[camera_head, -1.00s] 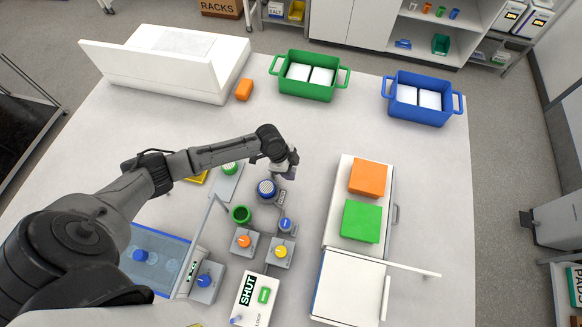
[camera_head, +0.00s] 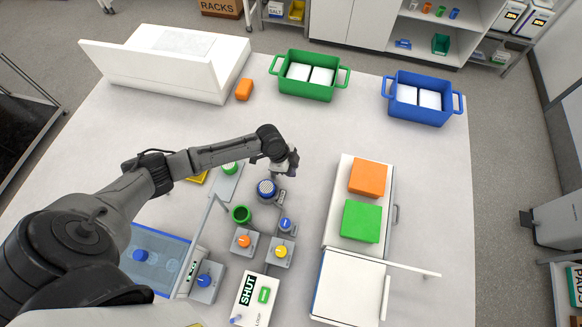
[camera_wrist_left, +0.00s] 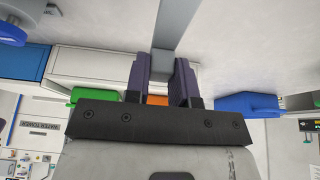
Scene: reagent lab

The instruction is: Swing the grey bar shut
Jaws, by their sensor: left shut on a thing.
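My right gripper is in neither view.
A white unit with orange (camera_head: 367,177) and green (camera_head: 361,221) blocks lies to the right. Green (camera_head: 306,92) and blue (camera_head: 419,112) crates stand behind. Table between is clear.

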